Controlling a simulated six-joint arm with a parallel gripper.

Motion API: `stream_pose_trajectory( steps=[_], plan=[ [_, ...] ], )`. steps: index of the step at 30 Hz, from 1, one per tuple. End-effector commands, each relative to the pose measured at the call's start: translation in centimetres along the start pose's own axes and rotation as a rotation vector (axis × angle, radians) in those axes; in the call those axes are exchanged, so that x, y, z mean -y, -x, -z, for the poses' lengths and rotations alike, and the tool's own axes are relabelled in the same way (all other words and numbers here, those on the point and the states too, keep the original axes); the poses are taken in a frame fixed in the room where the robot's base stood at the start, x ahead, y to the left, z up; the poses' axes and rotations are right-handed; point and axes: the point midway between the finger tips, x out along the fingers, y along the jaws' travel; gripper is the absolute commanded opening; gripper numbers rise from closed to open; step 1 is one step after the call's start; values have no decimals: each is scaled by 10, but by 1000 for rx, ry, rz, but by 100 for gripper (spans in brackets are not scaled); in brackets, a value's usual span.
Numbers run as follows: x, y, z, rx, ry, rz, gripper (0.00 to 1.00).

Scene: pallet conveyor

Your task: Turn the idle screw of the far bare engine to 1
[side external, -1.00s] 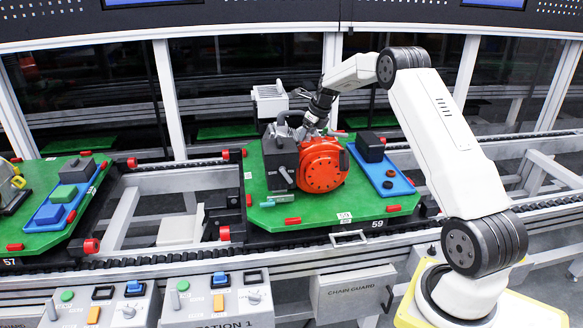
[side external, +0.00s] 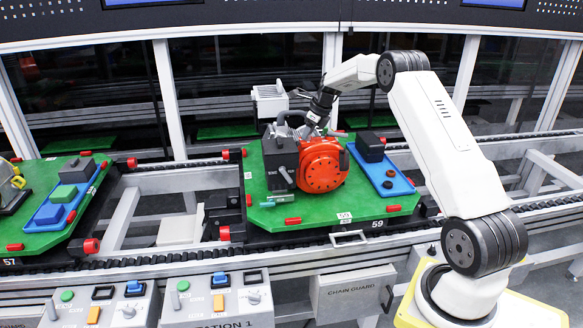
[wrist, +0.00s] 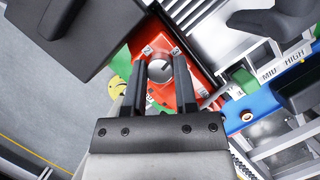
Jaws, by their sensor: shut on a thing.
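The engine with a round red cover (side external: 320,165) and a dark grey block (side external: 284,155) stands on a green pallet (side external: 300,214) marked 59. My gripper (side external: 306,128) reaches down at the engine's back side, and its fingertips are hard to make out there. In the wrist view my gripper (wrist: 160,72) has its two black fingers on either side of a round silver screw (wrist: 158,68) with a dark slot. It is shut on this screw, set in a red plate (wrist: 190,62) with small white marks.
A blue tray (side external: 401,187) with a dark block (side external: 370,146) lies at the right of the pallet. Another green pallet (side external: 40,242), marked 57, stands at the left. Control boxes and a chain guard (side external: 352,291) line the front.

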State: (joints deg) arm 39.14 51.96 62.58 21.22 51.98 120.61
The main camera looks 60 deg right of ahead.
Motion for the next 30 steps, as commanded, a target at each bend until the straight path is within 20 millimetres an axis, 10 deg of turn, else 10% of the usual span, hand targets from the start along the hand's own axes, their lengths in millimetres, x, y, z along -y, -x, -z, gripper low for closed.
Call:
stream_pose_trajectory(
  steps=[30],
  plan=[
    [3,-1,-1,1,737,-304,0]
  ],
)
